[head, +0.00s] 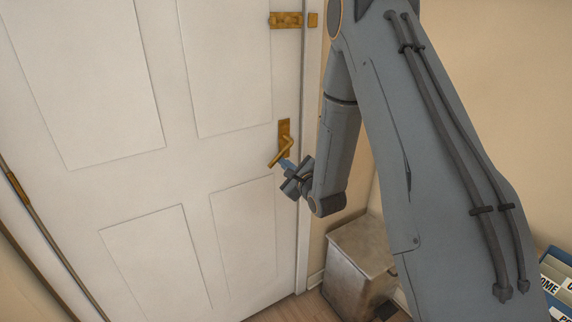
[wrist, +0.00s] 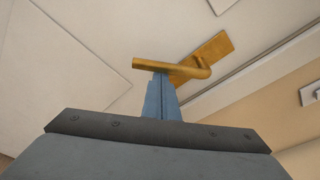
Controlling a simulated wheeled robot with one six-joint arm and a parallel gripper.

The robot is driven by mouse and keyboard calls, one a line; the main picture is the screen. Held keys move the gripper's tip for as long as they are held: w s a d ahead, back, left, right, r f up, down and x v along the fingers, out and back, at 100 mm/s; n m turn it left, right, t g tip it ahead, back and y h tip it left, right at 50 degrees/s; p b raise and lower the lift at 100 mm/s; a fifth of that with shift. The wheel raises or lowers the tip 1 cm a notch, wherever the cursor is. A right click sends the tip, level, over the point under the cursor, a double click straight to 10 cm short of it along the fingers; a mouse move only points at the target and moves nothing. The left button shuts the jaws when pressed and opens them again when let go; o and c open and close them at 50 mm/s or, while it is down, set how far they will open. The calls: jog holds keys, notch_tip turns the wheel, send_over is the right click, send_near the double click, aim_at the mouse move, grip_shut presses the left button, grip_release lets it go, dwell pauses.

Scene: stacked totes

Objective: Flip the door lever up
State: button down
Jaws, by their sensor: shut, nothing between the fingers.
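The brass door lever (head: 281,152) sits on a brass plate (head: 284,130) near the right edge of the white panelled door (head: 190,165). In the head view the lever slants down to the left. My gripper (head: 285,164) is shut and empty, with its tips just below the lever. In the wrist view the lever (wrist: 165,66) crosses above the tips of my gripper (wrist: 160,76). The tips appear to touch or nearly touch the lever's underside; I cannot tell which.
A brass latch (head: 286,20) is higher on the door by the frame. A grey metal box (head: 352,268) stands on the floor right of the door. A blue bin with labelled items (head: 557,285) is at the lower right. The beige wall is bare.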

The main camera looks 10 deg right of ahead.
jog(key=shift+s+a+r, duration=0.15)
jog(key=shift+a+r, duration=0.15)
jog(key=shift+a, duration=0.15)
jog(key=r, duration=0.1)
jog(key=a+r+p, duration=0.1)
jog(key=r, duration=0.1)
jog(key=shift+s+a+r, duration=0.25)
jog(key=shift+a+r, duration=0.15)
dwell(0.4)
jog(key=shift+w+a+r, duration=0.1)
jog(key=shift+r, duration=0.15)
jog(key=shift+f, duration=0.1)
notch_tip(320, 180, down, 5)
jog(key=b, duration=0.3)
jog(key=d+b+v, duration=0.1)
jog(key=v, duration=0.8)
jog(key=shift+d+r, duration=0.25)
jog(key=shift+r, duration=0.15)
